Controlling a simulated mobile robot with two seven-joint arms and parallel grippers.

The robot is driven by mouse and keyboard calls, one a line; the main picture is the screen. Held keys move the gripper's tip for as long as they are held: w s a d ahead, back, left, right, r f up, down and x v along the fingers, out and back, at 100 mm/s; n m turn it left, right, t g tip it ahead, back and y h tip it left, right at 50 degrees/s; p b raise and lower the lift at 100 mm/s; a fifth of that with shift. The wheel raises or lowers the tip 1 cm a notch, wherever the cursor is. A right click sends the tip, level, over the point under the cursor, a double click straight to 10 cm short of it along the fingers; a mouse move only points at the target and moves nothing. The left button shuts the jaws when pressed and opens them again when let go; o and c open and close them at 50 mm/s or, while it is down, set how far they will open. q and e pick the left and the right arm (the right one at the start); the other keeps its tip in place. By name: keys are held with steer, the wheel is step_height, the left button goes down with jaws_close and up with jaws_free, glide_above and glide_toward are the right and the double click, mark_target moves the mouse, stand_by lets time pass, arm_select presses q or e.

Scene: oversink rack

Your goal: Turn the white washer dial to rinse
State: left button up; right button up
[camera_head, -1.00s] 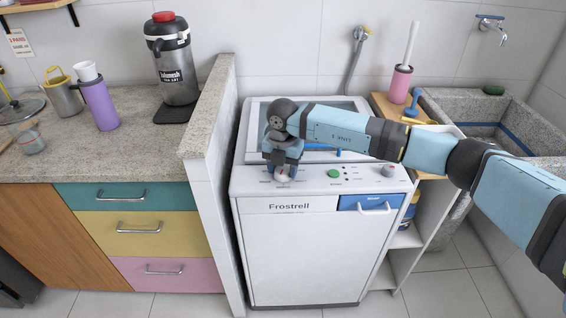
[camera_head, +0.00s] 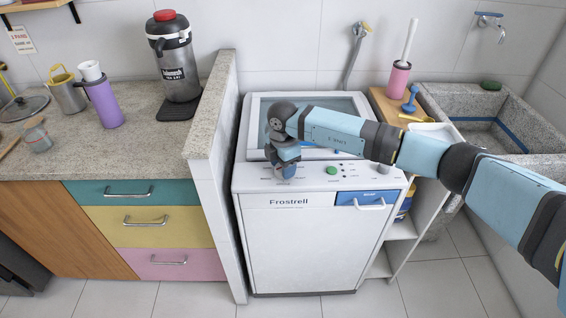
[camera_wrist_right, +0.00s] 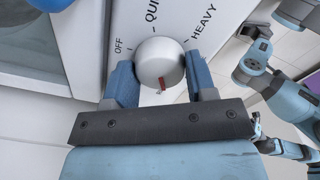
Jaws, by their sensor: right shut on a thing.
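The white washer (camera_head: 300,245) labelled Frostrell stands in the middle of the head view. Its white dial (camera_wrist_right: 159,63) shows in the right wrist view on the top panel, with a red mark on its rim facing the gripper's palm. The words OFF, QUI… and HEAVY are printed around it; the rest is cut off or covered, and I see no rinse label. My right gripper (camera_head: 288,174) is at the left end of the panel, its two blue fingers shut on opposite sides of the dial (camera_wrist_right: 160,80). In the head view the gripper hides the dial.
A green button (camera_head: 332,170) and a grey knob (camera_head: 383,170) sit further right on the panel. A low tiled wall (camera_head: 214,110) stands close on the washer's left. A shelf unit (camera_head: 402,228) and stone sink (camera_head: 540,125) are on the right.

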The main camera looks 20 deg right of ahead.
stand_by(0.5)
steer(key=o, duration=0.9)
step_height(320, 180, up, 14)
steer(key=shift+f, duration=0.1)
steer(key=shift+a, duration=0.1)
